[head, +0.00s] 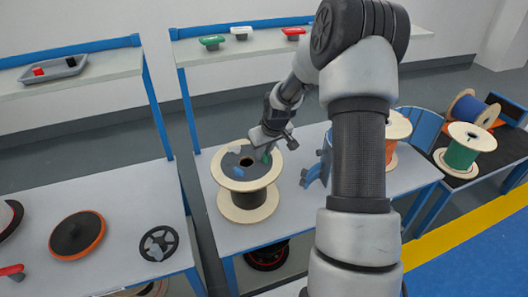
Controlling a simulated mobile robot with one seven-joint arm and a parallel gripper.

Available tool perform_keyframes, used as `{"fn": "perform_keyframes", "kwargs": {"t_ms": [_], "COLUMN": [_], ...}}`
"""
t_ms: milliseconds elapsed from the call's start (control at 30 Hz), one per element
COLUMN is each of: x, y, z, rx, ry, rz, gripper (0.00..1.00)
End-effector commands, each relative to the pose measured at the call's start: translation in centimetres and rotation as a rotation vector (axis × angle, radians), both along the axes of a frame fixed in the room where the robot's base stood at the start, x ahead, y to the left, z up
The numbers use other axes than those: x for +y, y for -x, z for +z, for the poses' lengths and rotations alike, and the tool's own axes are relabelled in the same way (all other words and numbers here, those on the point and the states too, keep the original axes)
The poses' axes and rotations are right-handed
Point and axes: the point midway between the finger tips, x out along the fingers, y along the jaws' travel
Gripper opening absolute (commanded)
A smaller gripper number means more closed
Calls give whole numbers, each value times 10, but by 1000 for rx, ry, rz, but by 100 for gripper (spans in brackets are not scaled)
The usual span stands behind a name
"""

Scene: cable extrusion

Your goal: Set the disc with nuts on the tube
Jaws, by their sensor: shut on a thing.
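A wooden cable spool (247,201) stands upright on the middle table, with dark cable between its pale flanges. A grey disc-like shape (231,160) with small blue parts (238,172) lies over its top flange. I cannot tell from here whether the blue parts are nuts, and no tube shows clearly. My gripper (267,152) points down at the right part of the spool top. I cannot tell whether this piece touches the grey shape.
A blue bracket (314,172) stands right of the spool. The left table holds an orange-rimmed black disc (77,236) and a black handwheel (158,243). Spools with orange (391,146) and green cable (459,153) stand at right.

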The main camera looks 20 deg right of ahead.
Motion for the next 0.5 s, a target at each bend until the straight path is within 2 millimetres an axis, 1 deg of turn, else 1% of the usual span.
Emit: {"fn": "perform_keyframes", "kwargs": {"t_ms": [500], "x": [0], "y": [-1], "z": [-10], "rx": [-3], "ry": [0], "rz": [0], "gripper": [0]}}
